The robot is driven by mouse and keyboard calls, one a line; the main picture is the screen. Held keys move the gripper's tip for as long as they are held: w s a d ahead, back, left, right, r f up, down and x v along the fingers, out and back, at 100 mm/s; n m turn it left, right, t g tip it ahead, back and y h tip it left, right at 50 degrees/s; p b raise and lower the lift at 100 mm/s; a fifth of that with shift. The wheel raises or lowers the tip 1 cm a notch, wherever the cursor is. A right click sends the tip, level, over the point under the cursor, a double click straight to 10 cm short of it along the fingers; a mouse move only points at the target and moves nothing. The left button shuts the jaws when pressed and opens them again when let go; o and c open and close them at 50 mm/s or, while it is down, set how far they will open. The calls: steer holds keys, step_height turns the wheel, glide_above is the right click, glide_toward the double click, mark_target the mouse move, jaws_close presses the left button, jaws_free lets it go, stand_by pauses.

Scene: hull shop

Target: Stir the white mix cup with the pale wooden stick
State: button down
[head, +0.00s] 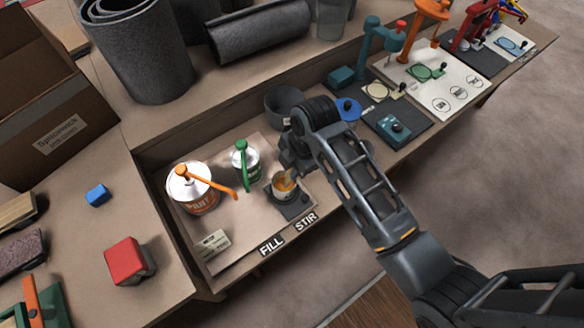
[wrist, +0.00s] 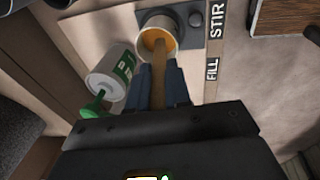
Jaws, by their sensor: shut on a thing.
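The white mix cup (head: 281,193) stands on a dark square pad (head: 296,207) beside the STIR label, with orange content inside. In the wrist view the cup (wrist: 144,24) is at the top centre, open side facing me. My gripper (wrist: 157,78) is shut on the pale wooden stick (wrist: 158,62). The stick's far end reaches into the cup's mouth over the orange content; how deep it goes I cannot tell. In the head view my gripper (head: 291,165) is just above and behind the cup, its fingers partly hidden by my wrist.
Left of the cup stand a can with a green pump (head: 244,166) and a larger can with an orange pump (head: 197,192). A dark grey bowl (head: 283,104) is behind. The tray front by FILL is clear.

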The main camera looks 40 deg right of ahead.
steer(key=shift+s+d+r, duration=0.15)
steer(key=shift+s+r, duration=0.05)
steer(key=shift+r, duration=0.95)
steer(key=shift+s+d+r, duration=0.1)
steer(key=shift+s+r, duration=0.1)
steer(key=shift+r, duration=0.95)
